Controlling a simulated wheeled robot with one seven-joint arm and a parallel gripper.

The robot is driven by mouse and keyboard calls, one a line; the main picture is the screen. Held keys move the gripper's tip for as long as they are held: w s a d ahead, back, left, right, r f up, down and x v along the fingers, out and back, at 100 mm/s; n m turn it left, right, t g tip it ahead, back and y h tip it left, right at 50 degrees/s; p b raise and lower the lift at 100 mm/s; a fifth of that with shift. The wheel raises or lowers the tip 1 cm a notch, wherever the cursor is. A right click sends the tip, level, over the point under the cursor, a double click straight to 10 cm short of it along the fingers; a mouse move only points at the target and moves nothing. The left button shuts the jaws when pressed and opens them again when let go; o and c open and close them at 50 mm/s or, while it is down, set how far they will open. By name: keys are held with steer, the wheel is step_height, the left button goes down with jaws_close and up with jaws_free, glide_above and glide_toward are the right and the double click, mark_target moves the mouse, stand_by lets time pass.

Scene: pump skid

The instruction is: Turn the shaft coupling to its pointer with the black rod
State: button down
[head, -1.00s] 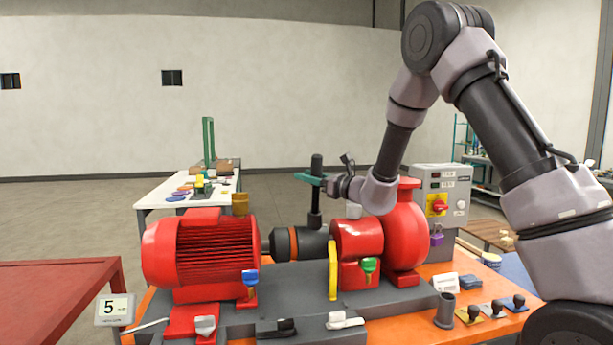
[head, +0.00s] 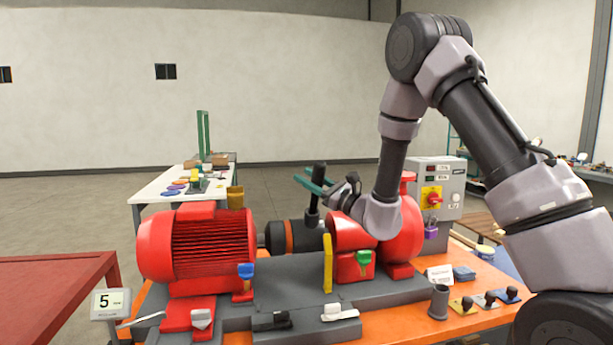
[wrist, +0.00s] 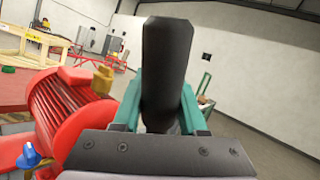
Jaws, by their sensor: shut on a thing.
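The black rod (head: 315,203) stands nearly upright, leaning a little, with its lower end at the dark shaft coupling (head: 309,240). The coupling has an orange band (head: 288,237) and lies between the red motor (head: 205,243) and the red pump (head: 400,232). My gripper (head: 313,185) has teal fingers and is shut on the rod's upper part. In the wrist view the rod (wrist: 166,65) stands between the two teal fingers. A yellow upright piece (head: 327,263) stands just in front of the coupling; I cannot tell whether it is the pointer. The rod's seat in the coupling is too small to make out.
A grey control box (head: 436,188) with a red and yellow switch stands behind the pump at right. Blue (head: 246,271) and green (head: 364,258) handled parts stick up at the front. A grey cup (head: 439,302) and several small knobs sit on the orange bench at right.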

steer(key=s+d+f+n+g+y, duration=0.2)
steer(key=s+f+n+g+y, duration=0.2)
steer(key=s+f+n+y, duration=0.3)
steer(key=s+n, duration=0.2)
steer(key=shift+s+d+f+n+g, duration=0.3)
steer(key=shift+s+d+g, duration=0.1)
stand_by(0.8)
steer(key=s+d+r, duration=0.1)
steer(key=s+r, duration=0.2)
steer(key=s, duration=0.3)
steer(key=shift+s+d+r, duration=0.15)
steer(key=shift+d+r, duration=0.25)
stand_by(1.1)
